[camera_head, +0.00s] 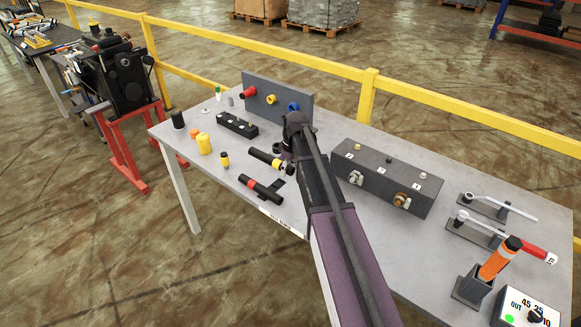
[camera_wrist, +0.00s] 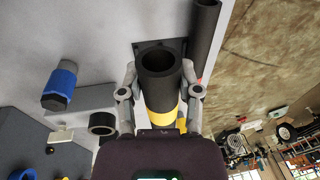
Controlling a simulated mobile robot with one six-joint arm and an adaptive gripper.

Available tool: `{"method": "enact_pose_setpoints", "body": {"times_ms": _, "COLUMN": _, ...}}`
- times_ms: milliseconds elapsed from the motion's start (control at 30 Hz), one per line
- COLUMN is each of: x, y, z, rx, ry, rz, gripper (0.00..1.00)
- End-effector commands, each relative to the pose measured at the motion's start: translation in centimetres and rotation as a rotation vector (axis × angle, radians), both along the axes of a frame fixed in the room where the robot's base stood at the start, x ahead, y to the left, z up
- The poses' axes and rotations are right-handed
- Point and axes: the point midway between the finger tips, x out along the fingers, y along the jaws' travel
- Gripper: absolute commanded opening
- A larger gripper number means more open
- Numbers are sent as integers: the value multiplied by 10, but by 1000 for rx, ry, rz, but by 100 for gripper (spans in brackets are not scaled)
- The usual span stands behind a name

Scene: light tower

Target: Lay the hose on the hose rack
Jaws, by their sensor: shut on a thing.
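The hose is a black hollow tube with a yellow band (camera_head: 263,156); it also shows in the wrist view (camera_wrist: 157,62). My gripper (camera_wrist: 160,82) is shut around it near the yellow band, with one finger on each side. The tube's open end faces away from my wrist. The hose rack looks like a dark holder (camera_head: 278,182) on the table's front side, and a black tube with a red band (camera_head: 258,187) lies there. The held hose is beside that tube, behind it. I cannot tell whether it touches the rack. My arm hides part of the hose and gripper.
The grey table (camera_head: 225,165) carries a panel (camera_head: 272,98) with red, yellow and blue ports at the back. A dark box (camera_head: 388,178) stands right of my arm. A yellow jar (camera_head: 204,144) and small items stand at left. A yellow railing (camera_head: 368,95) runs behind.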

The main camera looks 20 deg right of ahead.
Motion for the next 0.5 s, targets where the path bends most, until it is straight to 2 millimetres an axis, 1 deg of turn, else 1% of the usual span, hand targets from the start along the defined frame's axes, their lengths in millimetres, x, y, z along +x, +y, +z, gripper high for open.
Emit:
{"method": "enact_pose_setpoints", "body": {"times_ms": 200, "x": 0, "y": -7, "z": 0, "rx": 2, "ry": 0, "rz": -9, "gripper": 0}}
{"method": "enact_pose_setpoints", "body": {"times_ms": 500, "x": 0, "y": -8, "z": -3, "rx": 54, "ry": 15, "rz": -12, "gripper": 0}}
